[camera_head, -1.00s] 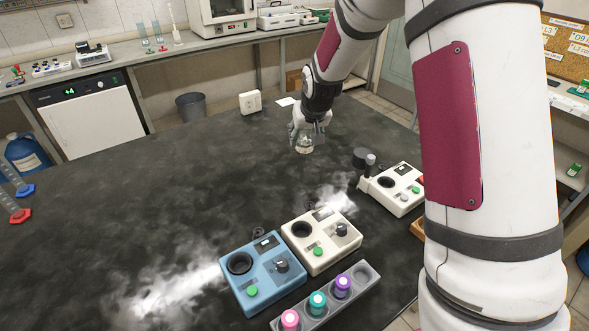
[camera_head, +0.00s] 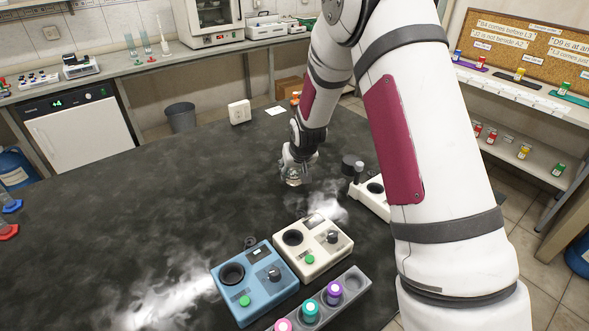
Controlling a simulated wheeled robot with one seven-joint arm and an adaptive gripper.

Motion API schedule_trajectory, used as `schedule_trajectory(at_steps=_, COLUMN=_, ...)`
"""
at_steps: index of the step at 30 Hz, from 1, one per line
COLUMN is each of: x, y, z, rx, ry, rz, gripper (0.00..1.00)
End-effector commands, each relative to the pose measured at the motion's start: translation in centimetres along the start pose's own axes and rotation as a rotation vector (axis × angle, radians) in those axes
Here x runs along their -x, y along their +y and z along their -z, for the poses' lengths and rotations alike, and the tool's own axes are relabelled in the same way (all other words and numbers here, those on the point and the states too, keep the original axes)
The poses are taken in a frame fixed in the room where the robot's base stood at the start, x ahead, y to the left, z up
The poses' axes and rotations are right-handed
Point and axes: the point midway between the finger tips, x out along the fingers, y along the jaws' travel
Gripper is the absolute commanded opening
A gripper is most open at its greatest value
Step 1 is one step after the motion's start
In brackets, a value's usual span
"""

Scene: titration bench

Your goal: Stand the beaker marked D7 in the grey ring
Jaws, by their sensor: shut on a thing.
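My gripper (camera_head: 294,172) is above the far middle of the dark bench top (camera_head: 120,220). It is shut on a small clear glass beaker (camera_head: 294,181), which hangs below the wrist close to the bench surface. I cannot tell whether the beaker touches the bench. The mark on the beaker is too small to read. I cannot make out a grey ring in this view; my arm covers part of the right side of the bench.
A blue device (camera_head: 255,282) and a cream device (camera_head: 313,247) stand at the front, beside a grey rack (camera_head: 350,292) with coloured-capped vials. Another white device (camera_head: 370,195) is partly behind my arm. A white box (camera_head: 239,112) stands at the far edge.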

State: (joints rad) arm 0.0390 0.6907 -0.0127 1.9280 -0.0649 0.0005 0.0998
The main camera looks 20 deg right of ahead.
Motion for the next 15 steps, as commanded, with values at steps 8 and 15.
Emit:
schedule_trajectory(at_steps=8, x=-0.24, y=-0.01, z=-0.15, rx=0.000, ry=0.000, rz=0.000, gripper=0.66)
schedule_trajectory(at_steps=15, x=-0.22, y=-0.01, z=-0.14, rx=0.000, ry=0.000, rz=0.000, gripper=0.66)
